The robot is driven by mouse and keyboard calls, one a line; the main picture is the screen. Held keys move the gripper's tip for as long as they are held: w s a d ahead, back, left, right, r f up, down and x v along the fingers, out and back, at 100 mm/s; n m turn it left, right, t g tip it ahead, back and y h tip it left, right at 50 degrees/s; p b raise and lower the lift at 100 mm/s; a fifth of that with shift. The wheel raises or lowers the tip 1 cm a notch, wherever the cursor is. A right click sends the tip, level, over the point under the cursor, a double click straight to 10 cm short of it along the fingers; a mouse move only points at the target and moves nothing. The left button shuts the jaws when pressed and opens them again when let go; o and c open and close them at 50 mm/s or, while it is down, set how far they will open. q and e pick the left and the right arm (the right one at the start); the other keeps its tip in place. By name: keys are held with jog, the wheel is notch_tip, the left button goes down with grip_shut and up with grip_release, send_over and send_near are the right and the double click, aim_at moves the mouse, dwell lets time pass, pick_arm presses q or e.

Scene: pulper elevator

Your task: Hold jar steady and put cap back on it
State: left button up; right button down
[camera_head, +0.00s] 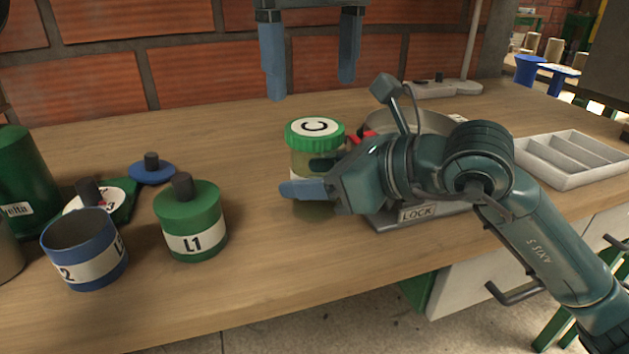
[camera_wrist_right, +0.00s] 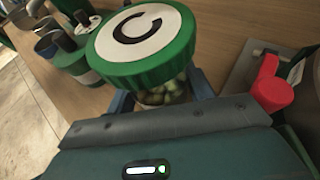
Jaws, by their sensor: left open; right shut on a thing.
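The jar (camera_head: 304,164) stands upright on the bench, and a green cap (camera_head: 315,131) with a white disc marked C lies on its top. In the right wrist view the cap (camera_wrist_right: 143,46) covers the jar's mouth, and pale green contents show through the jar (camera_wrist_right: 165,93). I cannot tell whether the cap is screwed tight. My right gripper (camera_head: 312,175) is shut around the jar's body below the cap. My left gripper (camera_head: 311,83) is open and empty, fingers pointing down, above and behind the cap and apart from it.
A green L1 canister (camera_head: 190,222), an open blue cup (camera_head: 84,250) and a blue lid (camera_head: 152,170) stand to the left. A metal device with a LOCK label (camera_head: 417,213) lies close right of the jar. A divided white tray (camera_head: 575,160) is farther right. Bench in front is clear.

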aim_at(315, 126)
pick_arm(q)
notch_tip(315, 126, down, 6)
jog(key=shift+r, duration=0.15)
dwell(0.3)
